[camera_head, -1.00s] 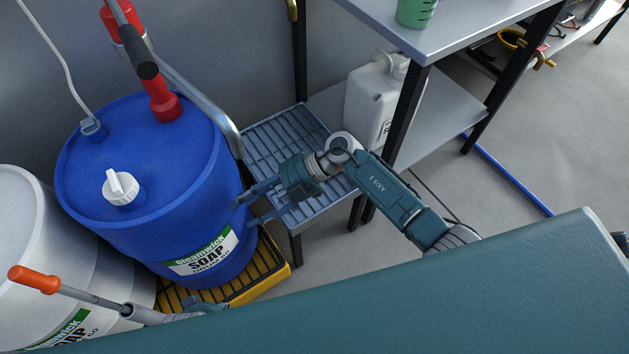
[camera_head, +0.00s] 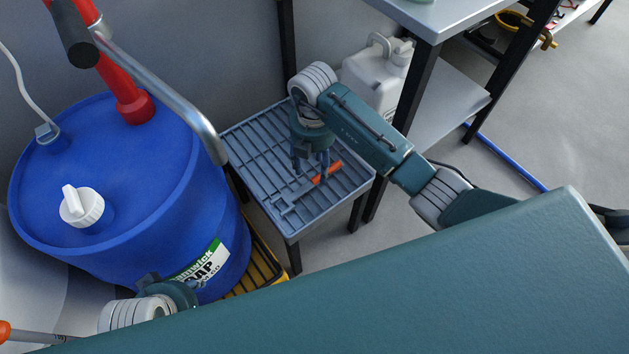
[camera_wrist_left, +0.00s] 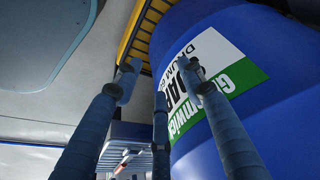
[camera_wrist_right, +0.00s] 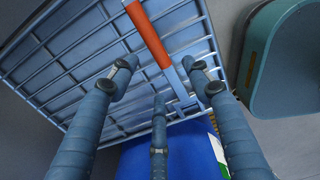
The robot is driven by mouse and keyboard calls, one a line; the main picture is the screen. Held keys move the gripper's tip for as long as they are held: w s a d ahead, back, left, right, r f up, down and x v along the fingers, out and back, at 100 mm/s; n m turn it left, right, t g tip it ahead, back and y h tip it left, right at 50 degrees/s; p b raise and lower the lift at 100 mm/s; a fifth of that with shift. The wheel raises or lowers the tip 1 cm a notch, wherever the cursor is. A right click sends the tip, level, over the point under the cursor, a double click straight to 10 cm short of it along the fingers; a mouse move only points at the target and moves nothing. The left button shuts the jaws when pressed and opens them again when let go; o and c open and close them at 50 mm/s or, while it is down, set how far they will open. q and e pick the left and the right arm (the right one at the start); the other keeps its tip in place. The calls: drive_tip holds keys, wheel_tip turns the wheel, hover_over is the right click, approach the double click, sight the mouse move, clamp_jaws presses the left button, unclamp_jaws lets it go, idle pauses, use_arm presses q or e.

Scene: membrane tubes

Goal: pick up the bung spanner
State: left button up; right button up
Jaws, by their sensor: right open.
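The bung spanner (camera_head: 327,172), with an orange handle and a grey shaft, lies on the slatted grey stand (camera_head: 250,150). My right gripper (camera_head: 312,166) is over the stand close to the handle, its fingers pointing down. In the right wrist view the spanner (camera_wrist_right: 148,36) lies beyond the spread, empty fingers of the right gripper (camera_wrist_right: 163,74); its shaft runs between them. Contact cannot be told. My left gripper (camera_wrist_left: 163,76) has spread, empty fingers in front of the blue drum's label. A small orange part of the spanner (camera_wrist_left: 123,160) shows there.
The blue drum (camera_head: 110,180) with a red pump and curved metal pipe (camera_head: 185,95) stands left of the stand. A white jerrycan (camera_head: 375,80) stands behind right on a bench's lower shelf (camera_head: 440,105). A dark bench leg (camera_head: 415,85) is close to my right arm.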

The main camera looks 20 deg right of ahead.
sight(313, 177)
wheel_tip(313, 177, down, 4)
drive_tip(key=shift+f+b, duration=0.2)
drive_tip(key=shift+b, duration=0.5)
drive_tip(key=shift+f, duration=0.3)
use_arm(q)
drive_tip(key=v, duration=0.3)
use_arm(e)
clamp_jaws()
